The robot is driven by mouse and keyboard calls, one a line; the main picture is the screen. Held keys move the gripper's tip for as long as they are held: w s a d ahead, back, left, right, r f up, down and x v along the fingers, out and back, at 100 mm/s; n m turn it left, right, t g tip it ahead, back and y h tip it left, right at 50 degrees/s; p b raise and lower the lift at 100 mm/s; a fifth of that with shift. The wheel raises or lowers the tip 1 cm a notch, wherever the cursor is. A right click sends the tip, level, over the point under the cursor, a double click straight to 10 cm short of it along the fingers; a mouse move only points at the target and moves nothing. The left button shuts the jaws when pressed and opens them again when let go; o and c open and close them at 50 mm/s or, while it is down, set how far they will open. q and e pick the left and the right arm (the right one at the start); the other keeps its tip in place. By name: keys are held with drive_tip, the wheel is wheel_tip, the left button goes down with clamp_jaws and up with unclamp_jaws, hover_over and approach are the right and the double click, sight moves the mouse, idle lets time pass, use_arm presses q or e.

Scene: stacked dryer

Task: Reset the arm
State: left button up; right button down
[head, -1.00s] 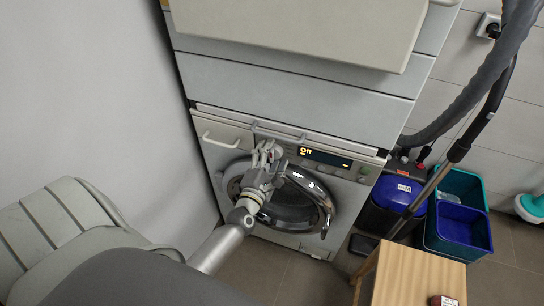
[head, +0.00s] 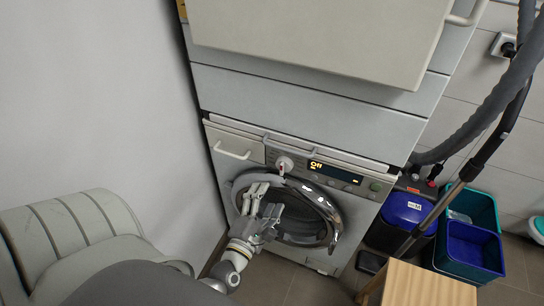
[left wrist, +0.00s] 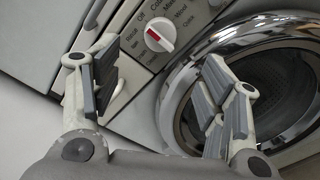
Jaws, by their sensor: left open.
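My left gripper (head: 262,200) is open and empty in front of the lower machine's round door. The machine (head: 228,131) is light grey, with a chrome-ringed round door (head: 325,212) that looks closed. Its display (head: 330,170) reads "Off". A white dial with a red mark (head: 285,163) sits left of the display, above the gripper and apart from it. In the left wrist view the left gripper (left wrist: 160,100) shows its two fingers spread wide, with the dial (left wrist: 160,34) beyond and between them. My right gripper is not in view.
A large grey panel (head: 320,35) juts out above the machine. A plain wall (head: 90,100) stands close on the left. On the right are a wooden stool (head: 430,285), a blue bin (head: 405,212), teal and blue tubs (head: 470,247) and a vacuum hose (head: 480,110).

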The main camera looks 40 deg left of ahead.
use_arm(q)
drive_tip(key=shift+s, duration=0.25)
drive_tip(key=shift+f, duration=0.1)
idle(0.3)
drive_tip(key=s+d+f+m+g+h, duration=0.25)
drive_tip(key=f+m, duration=0.25)
drive_tip(key=f, duration=0.4)
drive_tip(key=s+d+f+m+g+h, duration=0.1)
drive_tip(key=s+d+f+m+g, duration=0.15)
drive_tip(key=f+m, duration=0.45)
drive_tip(key=s+d+f+m+g+h, duration=0.2)
drive_tip(key=s+f+m, duration=0.1)
drive_tip(key=f, duration=0.8)
drive_tip(key=s+f+m+g, duration=0.4)
drive_tip(key=s+f+m, duration=0.3)
drive_tip(key=s, duration=0.5)
drive_tip(key=s+a+f+m+g+y, duration=0.1)
drive_tip(key=s+f+m+g, duration=0.4)
drive_tip(key=s, duration=0.7)
wheel_tip(320, 180, down, 5)
drive_tip(key=shift+s+r+m, duration=0.15)
drive_tip(key=shift+s+m, duration=0.05)
drive_tip(key=shift+m, duration=0.9)
